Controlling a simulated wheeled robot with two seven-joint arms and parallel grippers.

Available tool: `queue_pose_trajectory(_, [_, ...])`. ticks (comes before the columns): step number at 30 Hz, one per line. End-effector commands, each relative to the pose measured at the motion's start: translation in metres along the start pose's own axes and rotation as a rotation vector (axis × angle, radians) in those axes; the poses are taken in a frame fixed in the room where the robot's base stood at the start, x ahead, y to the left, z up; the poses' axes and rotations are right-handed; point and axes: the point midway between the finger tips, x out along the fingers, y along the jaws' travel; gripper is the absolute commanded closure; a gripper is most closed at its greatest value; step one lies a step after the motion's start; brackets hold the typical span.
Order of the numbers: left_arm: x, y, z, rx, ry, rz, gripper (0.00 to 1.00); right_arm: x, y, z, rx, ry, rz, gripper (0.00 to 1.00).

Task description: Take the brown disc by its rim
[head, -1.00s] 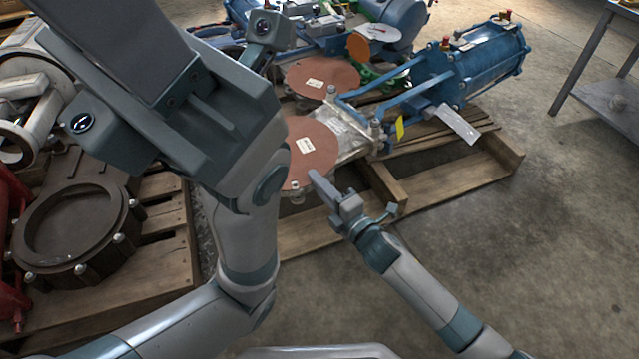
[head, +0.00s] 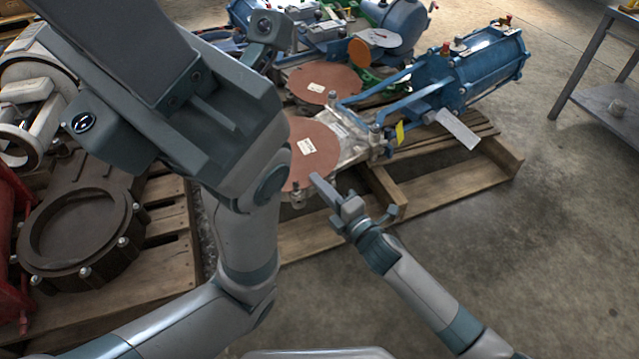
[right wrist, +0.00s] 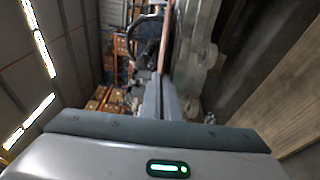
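A flat reddish-brown disc (head: 322,160) with a white label lies on the metal valve body at the near end of the blue actuator. My left arm hides its left part. My right gripper (head: 322,186) is at the disc's near right rim. In the right wrist view the disc (right wrist: 167,35) shows edge-on as a thin line running down to the close-set fingers (right wrist: 162,92), which look shut on its rim. My left gripper (head: 130,60) is large and close to the head camera; its fingertips cannot be made out.
A second brown disc (head: 325,84) lies farther back. The blue actuator (head: 468,66) rests on a wooden pallet (head: 450,184). A dark round flange (head: 75,225) is on a pallet at left. A grey table (head: 600,100) stands at right. The floor between is clear.

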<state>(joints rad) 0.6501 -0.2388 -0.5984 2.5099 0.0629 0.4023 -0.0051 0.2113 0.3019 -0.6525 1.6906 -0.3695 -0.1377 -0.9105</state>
Motion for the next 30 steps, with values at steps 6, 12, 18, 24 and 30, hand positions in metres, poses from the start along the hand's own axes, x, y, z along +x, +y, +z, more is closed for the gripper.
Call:
queue_pose_trajectory(6, [0.006,-0.001,0.003,0.000,0.000,0.000,0.65,0.000,0.006,0.000,0.000,0.000,0.001,1.00])
queue_pose_trajectory(12, [0.006,-0.001,0.003,0.000,0.000,0.000,0.65,0.000,0.006,0.000,0.000,0.000,0.001,1.00])
queue_pose_trajectory(18, [0.006,-0.001,0.003,-0.002,0.001,0.002,0.65,0.000,0.006,0.000,0.000,0.000,0.001,1.00])
queue_pose_trajectory(24, [0.009,-0.002,0.004,-0.001,0.000,0.001,0.65,-0.005,0.006,0.001,0.000,0.000,0.000,1.00])
queue_pose_trajectory(30, [0.013,-0.003,0.006,0.000,0.000,0.000,0.65,-0.015,0.006,0.002,0.001,0.000,0.000,1.00])
